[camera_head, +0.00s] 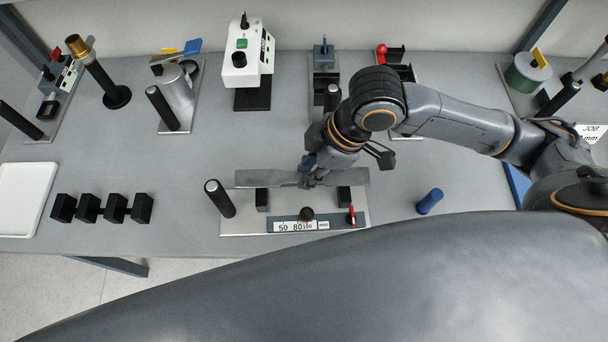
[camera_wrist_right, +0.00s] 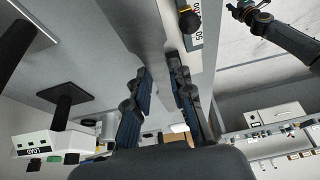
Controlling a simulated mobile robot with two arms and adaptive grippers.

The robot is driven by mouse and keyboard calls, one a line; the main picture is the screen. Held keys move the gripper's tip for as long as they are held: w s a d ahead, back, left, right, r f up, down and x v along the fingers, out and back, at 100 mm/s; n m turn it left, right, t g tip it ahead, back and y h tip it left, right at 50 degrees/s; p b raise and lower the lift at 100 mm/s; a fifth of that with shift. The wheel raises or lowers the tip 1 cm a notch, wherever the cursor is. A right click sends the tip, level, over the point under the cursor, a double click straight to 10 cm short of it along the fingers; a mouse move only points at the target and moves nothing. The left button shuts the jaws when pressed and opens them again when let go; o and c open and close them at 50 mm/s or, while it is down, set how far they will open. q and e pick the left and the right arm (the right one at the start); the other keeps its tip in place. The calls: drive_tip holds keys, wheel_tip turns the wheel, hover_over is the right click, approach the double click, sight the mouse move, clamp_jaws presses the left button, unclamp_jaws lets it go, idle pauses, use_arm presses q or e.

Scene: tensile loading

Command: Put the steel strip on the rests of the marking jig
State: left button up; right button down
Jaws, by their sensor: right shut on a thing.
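The steel strip (camera_head: 252,178) is a long flat grey bar, lying left to right in the head view above the back part of the marking jig. My right gripper (camera_head: 313,180) is shut on the strip near its middle. In the right wrist view the strip (camera_wrist_right: 148,28) runs up from between my right fingertips (camera_wrist_right: 160,75). The marking jig (camera_head: 236,228) has a pale base, a black left rest (camera_head: 262,201) and a black right rest (camera_head: 345,197). I cannot tell whether the strip touches the rests. My left gripper (camera_wrist_right: 236,10) appears small at the wrist view's top right.
A black post (camera_head: 219,198) stands at the jig's left end, and a red-tipped lever (camera_head: 351,215) at its right. A blue cylinder (camera_head: 430,201) stands to the right. Black blocks (camera_head: 89,208) and a white tray (camera_head: 25,200) are at left. A white device (camera_head: 247,55) stands behind.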

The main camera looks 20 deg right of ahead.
drive_tip(key=shift+s+f, duration=0.2)
drive_tip(key=shift+f, duration=1.65)
drive_tip(key=shift+w+f, duration=0.1)
drive_tip(key=shift+f, duration=1.55)
use_arm(q)
drive_tip(key=shift+s+d+r, duration=0.1)
drive_tip(key=shift+s, duration=0.35)
use_arm(e)
drive_tip(key=c, duration=1.2)
unclamp_jaws()
drive_tip(key=shift+o, duration=0.2)
